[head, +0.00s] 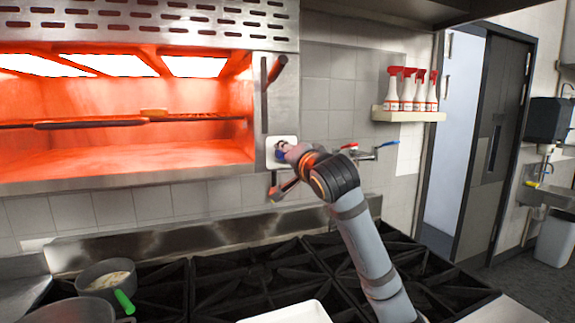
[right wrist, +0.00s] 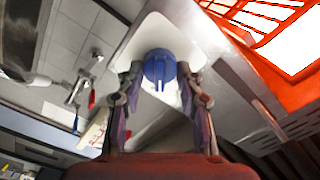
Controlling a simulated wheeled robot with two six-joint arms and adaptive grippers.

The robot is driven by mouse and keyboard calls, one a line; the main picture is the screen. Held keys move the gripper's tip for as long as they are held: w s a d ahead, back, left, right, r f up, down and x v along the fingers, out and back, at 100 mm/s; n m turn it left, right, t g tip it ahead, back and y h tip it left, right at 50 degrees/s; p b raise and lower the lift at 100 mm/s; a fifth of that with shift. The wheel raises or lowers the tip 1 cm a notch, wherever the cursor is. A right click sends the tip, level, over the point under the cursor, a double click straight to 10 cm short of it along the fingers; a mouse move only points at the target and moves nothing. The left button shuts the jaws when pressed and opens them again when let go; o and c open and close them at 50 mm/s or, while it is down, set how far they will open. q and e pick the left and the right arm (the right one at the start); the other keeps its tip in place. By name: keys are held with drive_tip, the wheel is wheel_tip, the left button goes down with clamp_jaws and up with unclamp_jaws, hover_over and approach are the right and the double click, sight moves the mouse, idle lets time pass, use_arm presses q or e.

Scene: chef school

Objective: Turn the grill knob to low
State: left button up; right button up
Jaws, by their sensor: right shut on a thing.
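The blue grill knob (right wrist: 160,67) sits on a white plate (right wrist: 150,30) beside the glowing grill. In the right wrist view it lies between the fingertips of my right gripper (right wrist: 158,80), which is shut on it. In the head view the right gripper (head: 284,151) is at the white plate (head: 281,141), and it and the wrist hide most of the knob. The knob's setting cannot be read. The grill (head: 130,180) glows red-orange inside. My left gripper is not in view.
Black stove grates (head: 235,275) lie below, with a pot (head: 103,275) with a green handle and a white tray (head: 290,312). A wall tap (head: 365,155) and a shelf (head: 410,116) of several red-topped spray bottles are to the right. A lever (head: 277,68) hangs above the knob.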

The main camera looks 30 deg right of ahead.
drive_tip(key=shift+m+b, duration=0.5)
drive_tip(key=shift+m, duration=0.2)
drive_tip(key=o, duration=1.1)
drive_tip(key=v, duration=0.7)
drive_tip(key=shift+s, duration=0.2)
